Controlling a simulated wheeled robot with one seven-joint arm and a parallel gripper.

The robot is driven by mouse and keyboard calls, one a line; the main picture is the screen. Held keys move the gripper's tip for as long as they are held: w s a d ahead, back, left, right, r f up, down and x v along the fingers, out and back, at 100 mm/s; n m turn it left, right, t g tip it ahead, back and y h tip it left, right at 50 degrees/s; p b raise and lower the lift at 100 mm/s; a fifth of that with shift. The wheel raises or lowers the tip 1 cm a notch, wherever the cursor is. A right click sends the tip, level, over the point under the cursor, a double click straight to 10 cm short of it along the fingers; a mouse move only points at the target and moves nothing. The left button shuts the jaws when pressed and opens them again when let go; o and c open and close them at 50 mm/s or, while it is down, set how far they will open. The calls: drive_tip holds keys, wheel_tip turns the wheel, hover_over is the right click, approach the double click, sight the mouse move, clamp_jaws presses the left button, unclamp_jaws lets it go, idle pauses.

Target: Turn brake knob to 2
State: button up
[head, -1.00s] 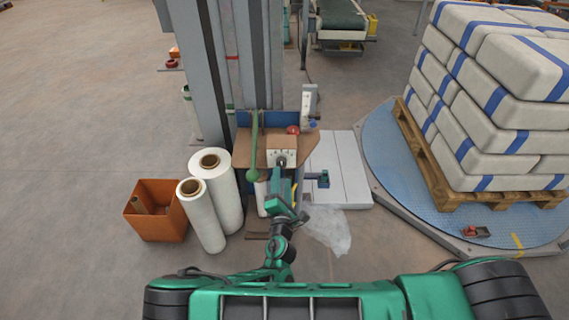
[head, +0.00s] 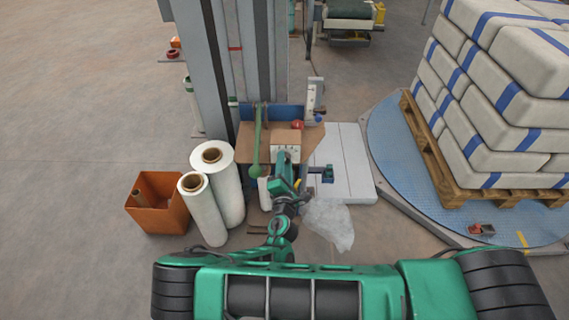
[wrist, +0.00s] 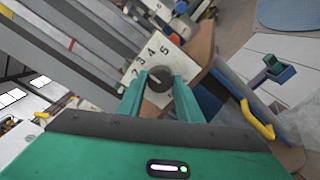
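The brake knob (wrist: 159,79) is a dark round knob on a pale dial plate (wrist: 146,58) with printed numbers. Any gap between fingers and knob is too small to judge. In the head view my gripper (head: 284,162) is in front of the small control box (head: 286,138) and hides the knob. The pointer's setting is not clear.
A green lever (head: 257,140) stands left of the box, and a red button (head: 297,124) sits behind it. White film rolls (head: 218,180) and an orange bin (head: 158,203) stand left. Stacked sacks on a pallet (head: 440,165) rest on the blue turntable at right.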

drive_tip(key=shift+d+n, duration=0.1)
drive_tip(key=shift+n, duration=0.2)
drive_tip(key=shift+d+n, duration=0.1)
drive_tip(key=shift+n, duration=2.4)
drive_tip(key=o, duration=1)
drive_tip(key=shift+o, duration=0.2)
